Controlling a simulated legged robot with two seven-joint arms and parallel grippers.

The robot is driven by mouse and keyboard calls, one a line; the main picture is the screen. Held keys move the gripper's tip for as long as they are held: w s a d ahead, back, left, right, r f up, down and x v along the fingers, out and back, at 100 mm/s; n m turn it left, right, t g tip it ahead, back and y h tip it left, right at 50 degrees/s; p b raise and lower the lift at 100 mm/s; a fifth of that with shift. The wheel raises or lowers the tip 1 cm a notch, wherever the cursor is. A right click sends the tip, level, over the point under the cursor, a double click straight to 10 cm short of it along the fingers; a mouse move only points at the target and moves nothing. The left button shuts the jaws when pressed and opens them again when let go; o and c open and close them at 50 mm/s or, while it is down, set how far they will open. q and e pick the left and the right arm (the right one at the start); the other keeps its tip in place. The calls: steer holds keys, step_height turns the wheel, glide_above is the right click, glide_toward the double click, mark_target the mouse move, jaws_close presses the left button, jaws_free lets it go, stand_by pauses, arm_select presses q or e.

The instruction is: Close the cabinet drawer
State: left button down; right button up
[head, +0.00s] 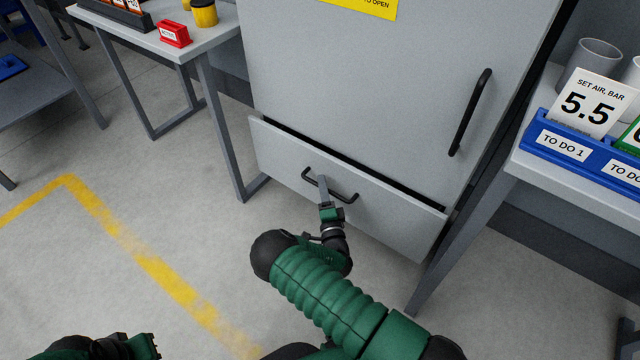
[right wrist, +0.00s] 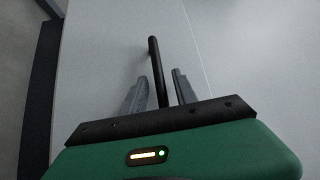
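The grey cabinet (head: 370,80) stands ahead with its upper door closed. Its bottom drawer (head: 385,222) sticks out a little, with a dark gap along its top edge. The drawer has a black bar handle (head: 345,195). My right gripper (head: 322,180) is at the middle of this handle. In the right wrist view, the black handle (right wrist: 155,62) runs between the two grey fingers of my right gripper (right wrist: 160,78), which are apart with space beside the bar. My left gripper (head: 147,346) is at the lower left, away from the cabinet; its fingers are unclear.
A grey table (head: 215,38) with a red holder (head: 174,33) and yellow pots stands left of the cabinet. Another table on the right bears a blue tray (head: 548,143) with cards. The floor with a yellow line (head: 130,255) is clear on the left.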

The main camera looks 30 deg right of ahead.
jaws_close()
steer(key=shift+s+f, duration=0.1)
stand_by(1.2)
